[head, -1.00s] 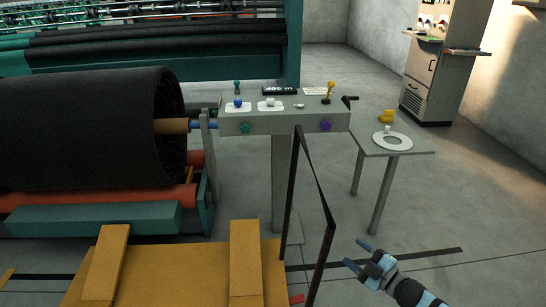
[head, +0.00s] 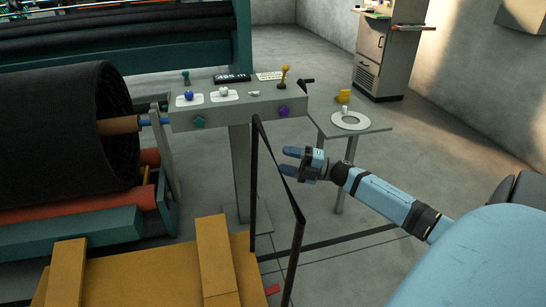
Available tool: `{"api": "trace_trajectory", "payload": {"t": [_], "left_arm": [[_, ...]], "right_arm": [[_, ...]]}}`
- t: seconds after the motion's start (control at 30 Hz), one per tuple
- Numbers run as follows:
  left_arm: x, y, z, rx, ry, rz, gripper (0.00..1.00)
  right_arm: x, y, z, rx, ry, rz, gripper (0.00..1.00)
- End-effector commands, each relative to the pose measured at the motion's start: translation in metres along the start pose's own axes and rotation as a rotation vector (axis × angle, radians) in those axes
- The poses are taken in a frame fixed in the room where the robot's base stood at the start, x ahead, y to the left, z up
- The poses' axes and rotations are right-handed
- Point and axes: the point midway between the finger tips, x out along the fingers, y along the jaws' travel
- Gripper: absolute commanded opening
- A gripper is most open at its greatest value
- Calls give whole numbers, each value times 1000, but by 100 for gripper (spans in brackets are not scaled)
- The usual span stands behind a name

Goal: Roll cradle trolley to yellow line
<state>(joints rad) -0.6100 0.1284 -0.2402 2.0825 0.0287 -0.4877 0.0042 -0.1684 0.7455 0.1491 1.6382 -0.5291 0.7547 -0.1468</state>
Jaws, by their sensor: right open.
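The cradle trolley (head: 150,277) is at the bottom of the head view, a flat orange-yellow deck with two raised blocks (head: 214,255) across it. Its black handle frame (head: 254,185) stands upright at the deck's right end, with a slanting top bar (head: 292,200). My right gripper (head: 288,160) is open and empty, its fingers pointing left. The fingertips overlap or nearly meet the handle's top bar in the picture; I cannot tell whether they touch. My left gripper is out of view. I cannot make out a yellow line on the floor.
A large black roll (head: 65,135) lies on a machine with red rollers at left. A grey control console (head: 240,108) stands behind the handle. A small grey table (head: 372,131) and a cabinet (head: 385,60) are at right. Floor right of the trolley is open, with dark stripes.

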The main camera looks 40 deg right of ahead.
Motion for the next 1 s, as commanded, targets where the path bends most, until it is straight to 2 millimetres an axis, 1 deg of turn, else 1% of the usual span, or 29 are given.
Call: {"api": "trace_trajectory", "payload": {"t": [0.03,0.1,0.23,0.4,0.63,0.67,0.7,0.87,0.9,1.0], "left_arm": [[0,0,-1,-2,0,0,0],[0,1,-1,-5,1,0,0],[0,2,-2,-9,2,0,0],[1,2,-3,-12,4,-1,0],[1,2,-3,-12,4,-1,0],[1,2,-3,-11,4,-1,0],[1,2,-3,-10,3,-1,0],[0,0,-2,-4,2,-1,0],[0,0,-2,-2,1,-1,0],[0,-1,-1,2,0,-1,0]], "right_arm": [[11,1,0,-2,1,2,55],[21,1,0,-1,1,3,55],[36,1,0,0,0,1,55],[43,0,0,1,-1,0,55],[43,0,0,1,-1,0,55],[43,0,0,1,-1,0,50],[43,0,0,1,-1,0,41],[43,0,0,1,-1,-1,4],[43,-1,0,1,-1,-1,0],[43,-1,0,1,-1,-1,0]]}}
